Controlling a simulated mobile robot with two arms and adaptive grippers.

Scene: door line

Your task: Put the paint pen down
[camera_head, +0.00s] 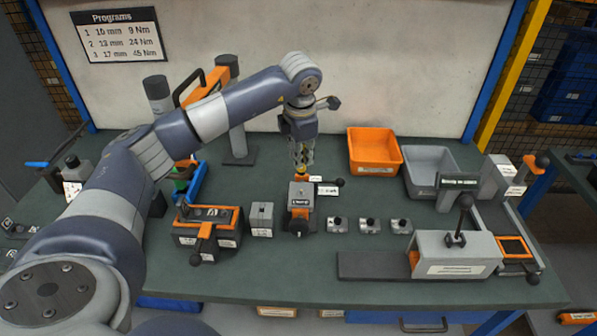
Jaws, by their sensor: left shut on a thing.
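My left gripper (302,160) points straight down over the middle of the bench, its fingers shut. A small yellow-orange piece (301,173) shows right at the fingertips; it seems to be part of the paint pen, the rest hidden by the fingers. Directly below is a small grey and orange fixture (301,199) with a black knob and a white label. I cannot tell whether the held piece touches the fixture. My right gripper is not in view.
An orange bin (397,152) and a grey bin (405,184) stand behind right. Several small grey blocks (369,226) line up right of the fixture. A black-orange box (207,212) and blue tray (196,184) are left. A grey clamp device (456,257) is front right. The front bench strip is clear.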

